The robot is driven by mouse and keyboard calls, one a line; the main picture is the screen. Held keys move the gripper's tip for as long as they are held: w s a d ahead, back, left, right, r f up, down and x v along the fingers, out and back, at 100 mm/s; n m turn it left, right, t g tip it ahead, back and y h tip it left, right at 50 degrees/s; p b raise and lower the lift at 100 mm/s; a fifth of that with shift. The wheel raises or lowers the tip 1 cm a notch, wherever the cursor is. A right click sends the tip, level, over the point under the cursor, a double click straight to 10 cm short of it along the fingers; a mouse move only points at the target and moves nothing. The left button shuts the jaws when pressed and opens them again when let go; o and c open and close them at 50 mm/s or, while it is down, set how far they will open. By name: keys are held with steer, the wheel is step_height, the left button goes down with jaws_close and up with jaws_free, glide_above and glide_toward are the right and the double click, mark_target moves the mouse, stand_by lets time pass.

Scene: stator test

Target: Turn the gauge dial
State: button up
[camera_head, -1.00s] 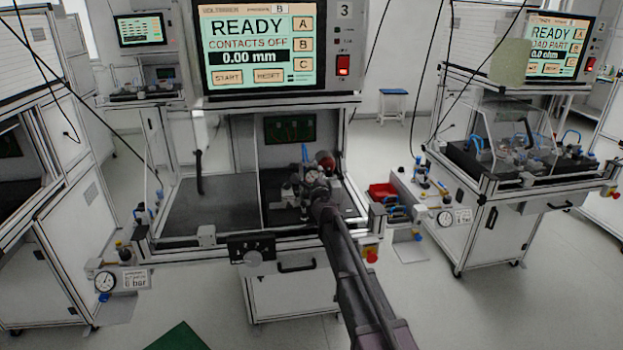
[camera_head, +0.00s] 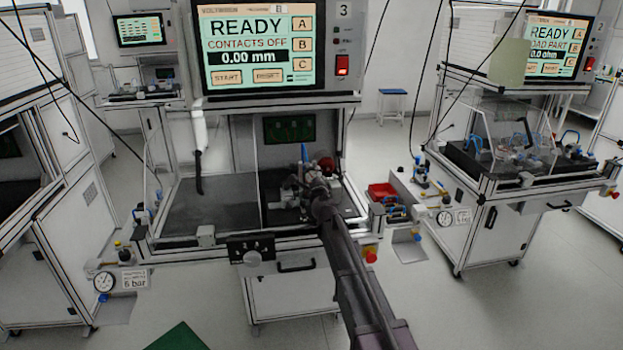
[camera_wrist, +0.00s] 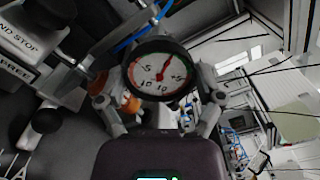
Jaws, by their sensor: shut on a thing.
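The gauge dial (camera_wrist: 161,73) faces the wrist camera. It has a round white face, a dark rim with red and green arcs, black numbers and a red needle pointing to the upper right. My gripper (camera_wrist: 160,92) has a finger on each side of the dial and is shut on it. The fingertips are partly hidden behind the dial. In the head view my gripper (camera_head: 318,180) is at the fixture on the right half of the middle station's bench, and the dial face is too small to make out there.
A plate lettered "STOP" and "FREE" (camera_wrist: 30,45) and a black-ended lever (camera_wrist: 45,120) are left of the dial. The middle station's screen (camera_head: 262,45) reads READY, CONTACTS OFF, 0.00 mm. The bench's left half (camera_head: 212,205) is clear. A red bin (camera_head: 382,191) stands to the right.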

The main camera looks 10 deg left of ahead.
steer(key=o, duration=0.9)
steer(key=shift+w, duration=0.1)
steer(key=shift+c, duration=0.2)
steer(key=shift+s, duration=0.2)
steer(key=v, duration=1.1)
steer(key=shift+s+d, duration=0.15)
steer(key=shift+s, duration=0.2)
steer(key=shift+r, duration=0.1)
